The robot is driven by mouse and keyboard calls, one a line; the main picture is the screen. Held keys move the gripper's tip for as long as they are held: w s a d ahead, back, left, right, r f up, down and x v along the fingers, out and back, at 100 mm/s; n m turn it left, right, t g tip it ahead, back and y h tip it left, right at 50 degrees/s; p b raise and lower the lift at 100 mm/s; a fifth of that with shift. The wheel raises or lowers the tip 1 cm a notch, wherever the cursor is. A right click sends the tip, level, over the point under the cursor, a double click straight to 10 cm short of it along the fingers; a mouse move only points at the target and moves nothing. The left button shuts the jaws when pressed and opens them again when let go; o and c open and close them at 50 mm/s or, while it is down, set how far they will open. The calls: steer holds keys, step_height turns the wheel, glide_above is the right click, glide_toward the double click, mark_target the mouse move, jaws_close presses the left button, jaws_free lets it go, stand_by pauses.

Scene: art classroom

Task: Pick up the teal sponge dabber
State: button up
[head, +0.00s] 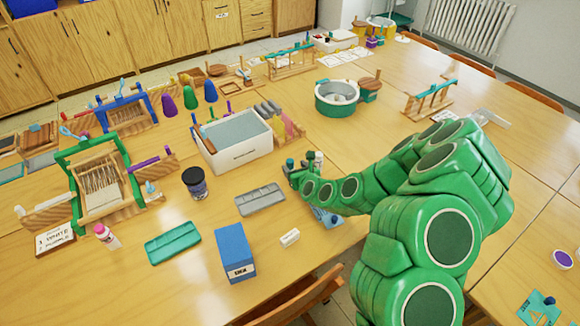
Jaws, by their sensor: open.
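My green arm reaches in from the right of the head view. My gripper (299,170) is low over the middle of the table, open and seen small from behind. A small dark teal knob (290,163) shows at its far side; I cannot tell whether it is the sponge dabber or part of the gripper. A small white-topped thing (319,158) stands just right of the gripper. A flat blue piece (328,217) lies partly hidden beneath my arm. No thing is clearly recognisable as the teal sponge dabber, and nothing is clearly held.
A white basin (236,158) stands left of the gripper. A grey tray (260,200), a blue box (235,252), a white eraser-like block (290,237) and a teal tray (172,243) lie nearer. A green round tub (337,108) stands behind. Bare table shows on the right.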

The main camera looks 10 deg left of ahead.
mark_target(291, 165)
steer(key=shift+x, duration=2.3)
steer(key=shift+w+a+f, duration=0.15)
steer(key=shift+w+a, duration=0.1)
steer(key=shift+w, duration=0.1)
steer(key=c, duration=1)
steer(key=shift+r, duration=5)
